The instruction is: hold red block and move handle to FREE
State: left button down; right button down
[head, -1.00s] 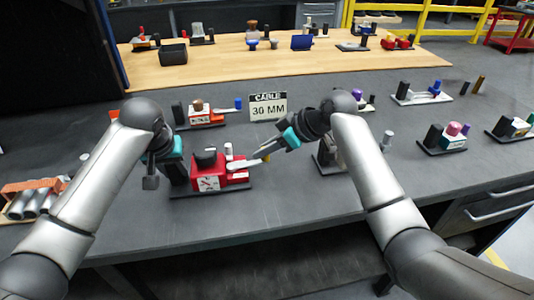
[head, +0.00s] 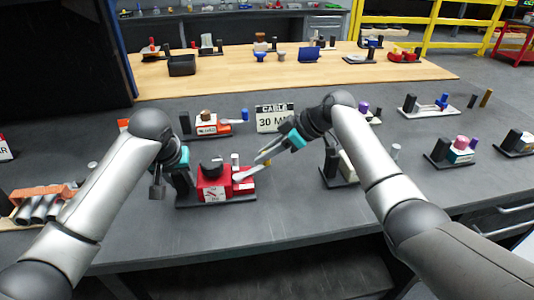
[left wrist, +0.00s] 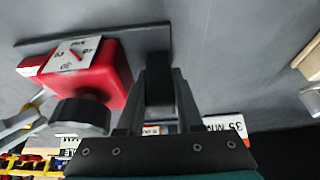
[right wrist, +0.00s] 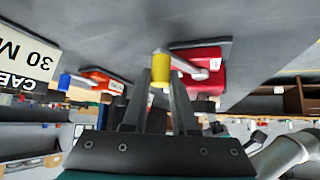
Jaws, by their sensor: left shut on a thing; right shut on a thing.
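The red block (head: 211,181), a valve unit with a black knob and a white dial label, stands on a dark base plate in the head view. It also shows in the left wrist view (left wrist: 85,72). A black post (left wrist: 160,85) rises from the same base. My left gripper (head: 180,176) is shut on this post, left of the red block. A pale handle (head: 245,173) runs from the block's right side to a yellow end. My right gripper (head: 263,157) is shut on that yellow end (right wrist: 160,70). The dial's writing is too small to read surely.
A "CABLE 30 MM" sign (head: 275,118) and an orange unit (head: 213,126) stand behind. A grey unit (head: 345,168) stands close on the right. An orange rack with pipes (head: 42,203) is at left. Bare table lies in front of the red block.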

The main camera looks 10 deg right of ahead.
pick_arm(q)
jog(key=shift+s+d+f, duration=0.1)
jog(key=shift+s+f, duration=0.15)
jog(key=shift+f, duration=0.05)
pick_arm(e)
jog(key=c, duration=0.7)
grip_release()
jog(key=v, duration=1.2)
pick_arm(q)
jog(key=c, duration=1)
grip_release()
jog(key=o, duration=0.5)
jog(key=shift+w+r, duration=0.15)
pick_arm(e)
jog(key=shift+w, duration=0.1)
